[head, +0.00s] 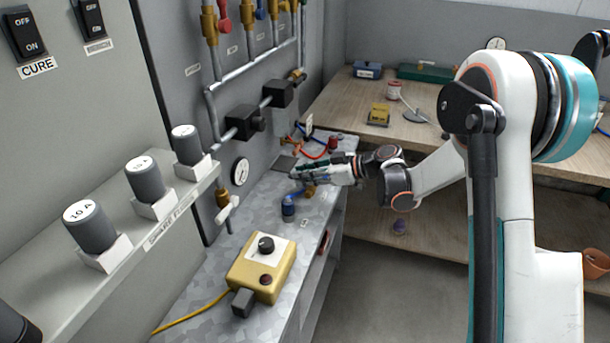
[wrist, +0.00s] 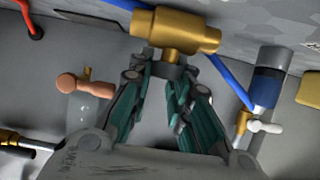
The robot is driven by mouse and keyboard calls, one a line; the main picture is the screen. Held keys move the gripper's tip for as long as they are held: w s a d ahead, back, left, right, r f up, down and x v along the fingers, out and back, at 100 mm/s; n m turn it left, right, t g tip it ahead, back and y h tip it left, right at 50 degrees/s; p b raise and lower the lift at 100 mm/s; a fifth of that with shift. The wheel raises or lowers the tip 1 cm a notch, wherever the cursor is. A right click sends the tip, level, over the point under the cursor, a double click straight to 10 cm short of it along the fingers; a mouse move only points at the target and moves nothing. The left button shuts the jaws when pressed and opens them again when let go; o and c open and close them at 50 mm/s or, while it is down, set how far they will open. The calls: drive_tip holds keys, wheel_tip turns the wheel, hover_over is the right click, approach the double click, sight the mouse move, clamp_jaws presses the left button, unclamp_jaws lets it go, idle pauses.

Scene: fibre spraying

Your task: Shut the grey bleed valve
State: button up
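A brass valve body (wrist: 175,30) with a short dark grey stem or handle (wrist: 172,66) sits just in front of my gripper (wrist: 170,85) in the wrist view. I take the grey part for the bleed valve's handle. The green fingers converge on either side of it, and their tips are close to it. Whether they press on it cannot be told. In the head view my gripper (head: 300,172) is low over the metal bench by the wall, with brass (head: 310,190) showing just below it. The grey handle is hidden there.
An orange-handled valve (wrist: 85,85) is left of the fingers and a white-handled valve (wrist: 265,127) is right. A blue cylinder (head: 288,207) stands near my gripper. A yellow control box (head: 260,266) is nearer on the bench. Hoses and pipes crowd the wall.

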drive_tip(key=o, duration=0.4)
drive_tip(key=v, duration=1.2)
drive_tip(key=shift+s, duration=0.1)
drive_tip(key=s+r+m+h, duration=0.3)
drive_tip(key=s+m, duration=0.1)
drive_tip(key=s, duration=0.3)
drive_tip(key=s+r+m+h, duration=0.3)
drive_tip(key=s+r, duration=0.1)
drive_tip(key=s, duration=0.3)
drive_tip(key=s+d+m+t+h, duration=0.1)
drive_tip(key=s+d+m+h, duration=0.1)
drive_tip(key=s, duration=0.4)
drive_tip(key=s+d+f+m+t+h, duration=0.1)
drive_tip(key=s+d+m+h, duration=0.1)
drive_tip(key=s, duration=0.4)
drive_tip(key=s+d+m+h, duration=0.2)
drive_tip(key=s+d+m, duration=0.1)
drive_tip(key=s, duration=0.3)
drive_tip(key=shift+d+f+t+h, duration=0.2)
drive_tip(key=shift+d+t+h, duration=0.2)
drive_tip(key=shift+d, duration=0.25)
